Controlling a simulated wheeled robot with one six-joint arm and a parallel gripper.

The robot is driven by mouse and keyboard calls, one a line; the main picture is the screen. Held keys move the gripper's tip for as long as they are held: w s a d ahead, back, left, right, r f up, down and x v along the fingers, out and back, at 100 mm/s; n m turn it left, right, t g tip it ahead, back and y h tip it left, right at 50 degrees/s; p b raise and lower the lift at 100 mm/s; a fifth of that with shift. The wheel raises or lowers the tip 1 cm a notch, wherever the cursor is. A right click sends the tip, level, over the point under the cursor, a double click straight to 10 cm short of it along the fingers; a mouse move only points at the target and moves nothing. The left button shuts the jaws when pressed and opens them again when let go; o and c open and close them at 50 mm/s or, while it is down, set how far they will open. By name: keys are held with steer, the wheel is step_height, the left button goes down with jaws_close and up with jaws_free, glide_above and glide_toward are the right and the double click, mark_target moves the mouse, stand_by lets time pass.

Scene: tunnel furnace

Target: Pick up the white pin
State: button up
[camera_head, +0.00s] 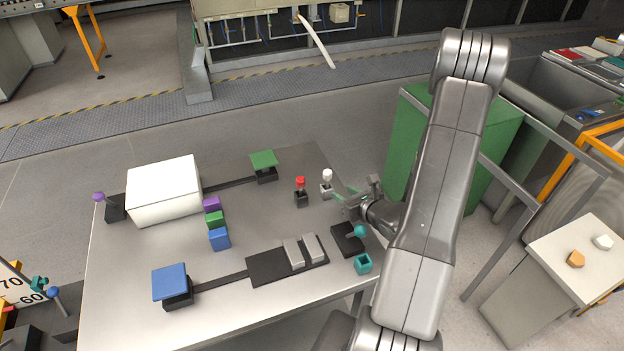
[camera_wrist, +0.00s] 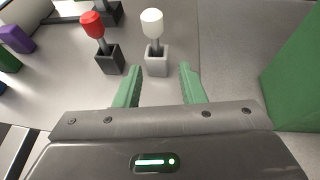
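The white pin (camera_head: 327,175) stands upright in a light grey square holder (camera_head: 326,190) near the right edge of the table. In the wrist view the white pin (camera_wrist: 152,24) and its holder (camera_wrist: 157,62) are straight ahead, between the lines of my two green fingers. My gripper (camera_wrist: 157,84) is open and empty. Its fingertips are just short of the holder, one on each side of it, and no contact with the pin shows.
A red pin (camera_wrist: 94,26) stands in a dark holder (camera_wrist: 106,60) just left of the white pin. The table (camera_head: 130,300) also bears a white box (camera_head: 164,191), coloured cubes, a green-topped block (camera_head: 264,160) and a teal-knobbed lever (camera_head: 360,231). A green cabinet (camera_head: 405,150) stands right of the table.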

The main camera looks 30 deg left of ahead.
mark_target(328, 184)
steer(key=x, duration=0.2)
steer(key=p+x, duration=0.1)
steer(key=x, duration=0.1)
steer(key=p+x, duration=0.1)
steer(key=x, duration=0.1)
steer(key=shift+s+a+r, duration=0.2)
steer(key=shift+a, duration=0.25)
steer(key=shift+w+a+f, duration=0.2)
steer(key=shift+w+a, duration=0.05)
steer(key=shift+a, duration=0.05)
jaws_close()
